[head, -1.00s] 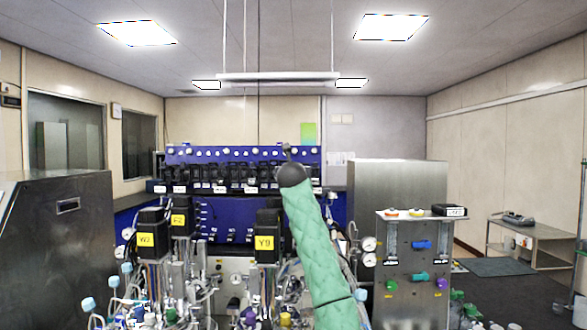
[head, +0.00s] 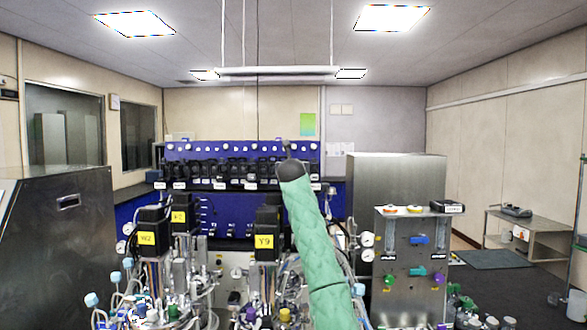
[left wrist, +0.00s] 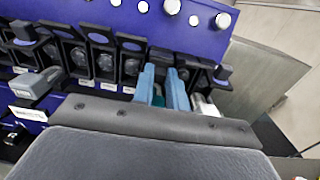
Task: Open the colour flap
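A row of black modules with small dark flaps (left wrist: 131,43) runs along the blue panel (left wrist: 190,32) in the left wrist view. I cannot read which flap is the colour flap. My left gripper (left wrist: 162,72) has two blue fingers, a narrow gap apart, in front of the modules near the row's right end. I see no object clearly held between them, and the fingertips' contact is unclear. In the head view, a green-sleeved arm reaches the right part of the black module row (head: 238,173); its gripper is too small to make out. My right gripper is not in view.
Bioreactor equipment with black motor blocks (head: 268,222), tubes and fittings crowds the front. A steel cabinet (head: 396,185) and a gauge-and-valve stand (head: 412,262) are at the right. A large steel box (head: 55,255) is at the left.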

